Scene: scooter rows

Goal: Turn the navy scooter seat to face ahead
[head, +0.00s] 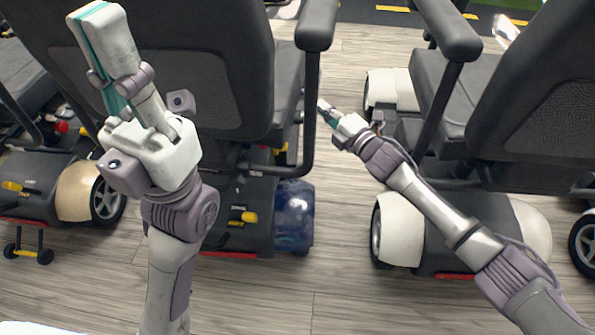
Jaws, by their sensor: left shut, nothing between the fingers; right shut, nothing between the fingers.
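The navy scooter shows its glossy dark-blue rear fender (294,222) near the middle of the head view. Its dark grey seat (235,70) shows the back of the backrest, with the cushion partly visible beyond it to the right. The backrest sits left of the scooter's base, so the seat looks turned to the right. My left gripper (93,14) is shut and raised in front of the backrest, hiding part of it; I cannot tell whether it touches. My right gripper (323,105) is shut and empty, just right of the seat's right armrest post.
A cream scooter (400,228) with a dark seat stands on the right; its armrest (447,28) rises near my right arm. Another cream scooter (78,195) stands on the left. A narrow strip of wooden floor (340,190) lies free between the middle and right scooters.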

